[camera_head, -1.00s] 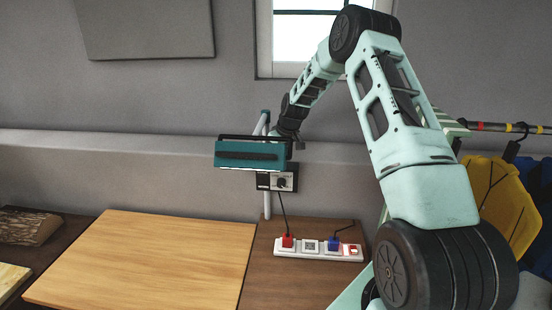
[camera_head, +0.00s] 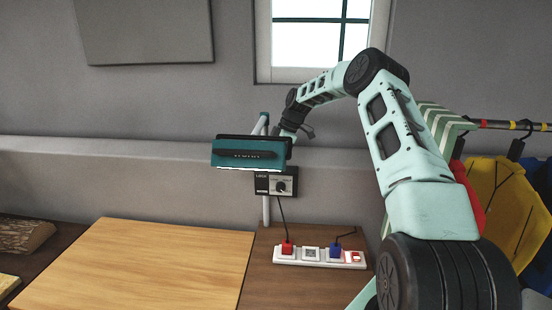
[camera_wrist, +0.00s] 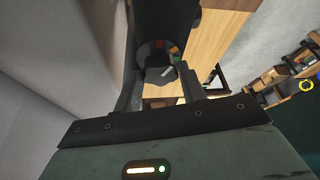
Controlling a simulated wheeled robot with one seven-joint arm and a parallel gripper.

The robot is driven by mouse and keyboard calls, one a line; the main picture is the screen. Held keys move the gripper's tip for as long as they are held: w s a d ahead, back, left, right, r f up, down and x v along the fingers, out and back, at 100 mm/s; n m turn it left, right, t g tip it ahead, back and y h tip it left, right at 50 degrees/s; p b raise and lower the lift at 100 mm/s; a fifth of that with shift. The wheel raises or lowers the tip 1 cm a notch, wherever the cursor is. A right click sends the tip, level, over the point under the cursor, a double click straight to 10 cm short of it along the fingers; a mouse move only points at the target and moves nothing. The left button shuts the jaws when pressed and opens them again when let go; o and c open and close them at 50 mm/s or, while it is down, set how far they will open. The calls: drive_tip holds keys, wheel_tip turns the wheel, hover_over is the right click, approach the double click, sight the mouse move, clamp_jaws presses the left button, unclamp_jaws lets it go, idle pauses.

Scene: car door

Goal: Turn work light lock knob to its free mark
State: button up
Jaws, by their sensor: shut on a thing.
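The work light (camera_head: 248,153) is a teal lamp head with a dark upper edge on a pale pole (camera_head: 266,212) before the wall. In the head view my gripper (camera_head: 290,136) is at the lamp's right rear, its fingertips largely hidden. In the wrist view, the fingers of my gripper (camera_wrist: 162,82) stand either side of a dark lock knob (camera_wrist: 159,74) and are shut on it. A pale pointer shows on the knob, with small red and green marks just behind it. Which mark the pointer meets is too small to tell.
A black box with a round dial (camera_head: 281,187) hangs below the lamp. A power strip (camera_head: 319,257) with red and blue plugs lies on the bench. A wooden board (camera_head: 140,265) lies at left, clear. Yellow and blue items (camera_head: 497,200) hang at right.

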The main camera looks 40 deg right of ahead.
drive_tip(key=shift+w+n+g+y, duration=0.1)
drive_tip(key=shift+n+g+y, duration=0.25)
drive_tip(key=shift+n, duration=0.85)
drive_tip(key=shift+d+n, duration=0.1)
drive_tip(key=shift+n, duration=0.2)
drive_tip(key=o, duration=1)
drive_tip(key=shift+c, duration=0.2)
drive_tip(key=shift+r, duration=0.1)
